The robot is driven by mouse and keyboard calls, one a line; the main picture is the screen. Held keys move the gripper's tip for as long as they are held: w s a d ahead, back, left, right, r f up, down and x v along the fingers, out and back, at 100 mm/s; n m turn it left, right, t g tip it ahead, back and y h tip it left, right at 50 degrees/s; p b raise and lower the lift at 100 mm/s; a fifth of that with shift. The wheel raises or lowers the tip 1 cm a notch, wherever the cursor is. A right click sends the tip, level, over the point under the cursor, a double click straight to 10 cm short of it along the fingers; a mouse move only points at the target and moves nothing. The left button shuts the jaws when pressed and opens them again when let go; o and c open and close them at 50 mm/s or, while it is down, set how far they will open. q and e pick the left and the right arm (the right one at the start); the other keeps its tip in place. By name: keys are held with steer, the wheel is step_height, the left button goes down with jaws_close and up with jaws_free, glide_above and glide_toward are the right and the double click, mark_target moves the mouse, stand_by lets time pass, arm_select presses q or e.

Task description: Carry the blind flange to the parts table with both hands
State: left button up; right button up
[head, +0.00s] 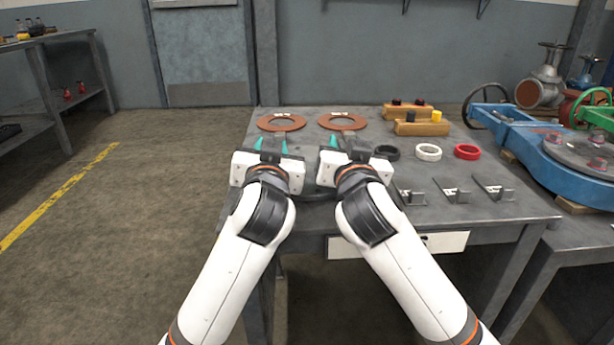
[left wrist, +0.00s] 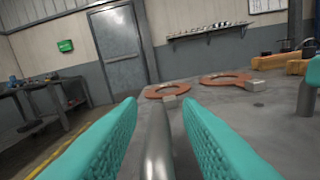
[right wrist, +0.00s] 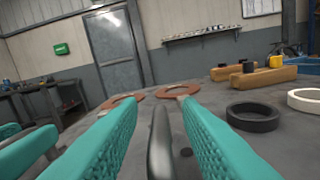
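The blind flange looks like a grey disc (head: 318,192) at the near edge of the grey table (head: 490,233), mostly hidden under my grippers in the head view. I cannot tell whether it touches the table. My left gripper (head: 271,143) is open, with a grey metal bar (left wrist: 157,150) between its teal fingers and gaps on both sides. My right gripper (head: 345,141) is open too, around a similar dark bar (right wrist: 160,150), with gaps beside it. The bars look like handles of the flange. Both grippers are level, side by side.
Two copper-coloured rings (head: 281,122) (head: 342,121) lie beyond the grippers. Black (head: 386,153), white (head: 428,152) and red (head: 466,152) rings, small metal brackets (head: 457,194) and wooden blocks (head: 421,128) lie right. A blue fixture (head: 573,169) stands far right. The floor at left is clear.

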steer(key=shift+f, duration=0.1)
arm_select(q)
steer(key=shift+s+r, duration=0.1)
steer(key=shift+s, duration=0.05)
steer(key=s, duration=0.7)
steer(key=s+d, duration=0.1)
steer(key=s, duration=0.3)
steer(key=shift+s, duration=0.25)
arm_select(e)
steer(key=s, duration=0.8)
steer(key=s+d, duration=0.1)
steer(key=s, duration=0.3)
